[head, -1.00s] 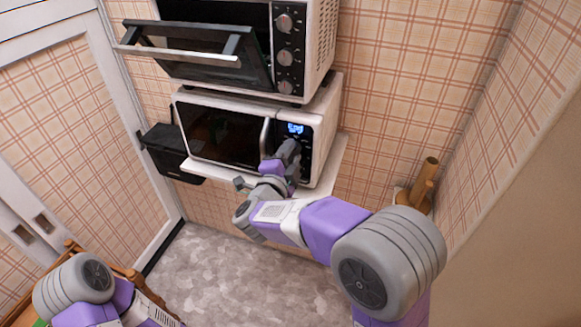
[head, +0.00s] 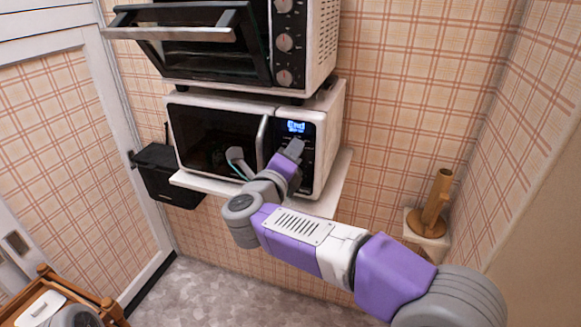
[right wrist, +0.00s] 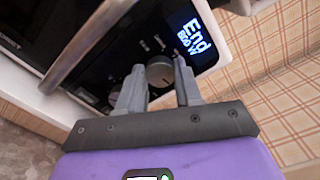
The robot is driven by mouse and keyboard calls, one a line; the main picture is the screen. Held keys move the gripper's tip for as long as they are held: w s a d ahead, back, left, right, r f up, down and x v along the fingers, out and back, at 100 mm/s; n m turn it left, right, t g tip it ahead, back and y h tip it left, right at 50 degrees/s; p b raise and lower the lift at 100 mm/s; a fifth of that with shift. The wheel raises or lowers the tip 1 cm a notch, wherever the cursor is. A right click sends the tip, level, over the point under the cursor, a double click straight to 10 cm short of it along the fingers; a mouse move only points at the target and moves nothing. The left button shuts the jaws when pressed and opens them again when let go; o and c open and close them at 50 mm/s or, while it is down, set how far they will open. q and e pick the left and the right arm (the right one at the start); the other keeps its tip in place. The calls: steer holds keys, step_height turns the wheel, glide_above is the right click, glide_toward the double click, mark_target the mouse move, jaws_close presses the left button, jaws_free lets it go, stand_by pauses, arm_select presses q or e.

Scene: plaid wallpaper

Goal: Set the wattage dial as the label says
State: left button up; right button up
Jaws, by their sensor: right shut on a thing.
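The white microwave (head: 329,120) with a dark door (head: 215,138) stands on a shelf. Its lit blue display (head: 296,127) also shows in the right wrist view (right wrist: 192,38), tilted, reading "End" above a smaller line that looks like "80W". My right gripper (head: 294,149) is at the control panel under the display. The fingers partly hide the panel markings. I see no separate instruction label. My left gripper is out of view.
A toaster oven (head: 320,45) with its door (head: 190,28) hanging open sits above the microwave. The microwave's door handle (head: 262,143) is close left of my right gripper. A black box (head: 165,172) hangs at left. A wooden object (head: 436,200) stands at right.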

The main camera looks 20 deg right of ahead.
steer(key=shift+m+b, duration=0.65)
steer(key=shift+m, duration=0.05)
steer(key=o, duration=1)
steer(key=shift+o, duration=0.2)
steer(key=p+v, duration=0.1)
steer(key=v, duration=0.6)
steer(key=shift+s+a, duration=0.2)
steer(key=shift+s, duration=0.05)
